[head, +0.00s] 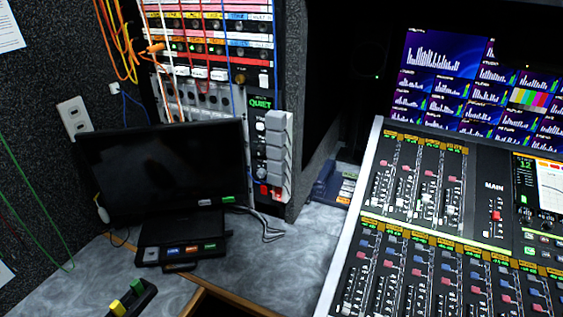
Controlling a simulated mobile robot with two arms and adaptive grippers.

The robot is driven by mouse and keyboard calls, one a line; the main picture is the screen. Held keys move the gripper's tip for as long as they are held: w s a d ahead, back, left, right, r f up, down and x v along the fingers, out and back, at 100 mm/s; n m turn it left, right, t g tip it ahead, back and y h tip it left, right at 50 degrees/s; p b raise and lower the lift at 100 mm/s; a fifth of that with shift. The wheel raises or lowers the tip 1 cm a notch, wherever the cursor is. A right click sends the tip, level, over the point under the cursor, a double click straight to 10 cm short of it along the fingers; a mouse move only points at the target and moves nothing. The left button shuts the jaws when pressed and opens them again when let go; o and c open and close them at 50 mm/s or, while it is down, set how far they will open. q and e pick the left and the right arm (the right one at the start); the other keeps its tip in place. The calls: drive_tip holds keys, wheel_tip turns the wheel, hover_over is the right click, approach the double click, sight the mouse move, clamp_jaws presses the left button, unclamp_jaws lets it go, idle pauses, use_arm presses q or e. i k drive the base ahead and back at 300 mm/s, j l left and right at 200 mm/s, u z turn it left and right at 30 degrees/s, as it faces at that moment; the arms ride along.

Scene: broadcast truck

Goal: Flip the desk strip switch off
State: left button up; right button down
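A white vertical strip (288,160) is mounted on the rack's side, right of the dark monitor. Bulky grey plugs or blocks (273,150) sit along it. Near its lower end are small red parts (264,190) that look like a rocker switch; they are too small to tell on from off. I cannot tell for sure that this is the desk strip. Neither of my grippers is in view.
A dark monitor (165,165) stands on the grey desk (240,265), with a small button box (182,250) before it. A black holder (133,300) with yellow and green pieces lies front left. A large mixing console (440,225) fills the right.

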sight(278, 191)
drive_tip(key=k+j+z, duration=0.1)
drive_tip(key=z, duration=0.25)
drive_tip(key=k+z, duration=0.25)
drive_tip(key=z, duration=0.15)
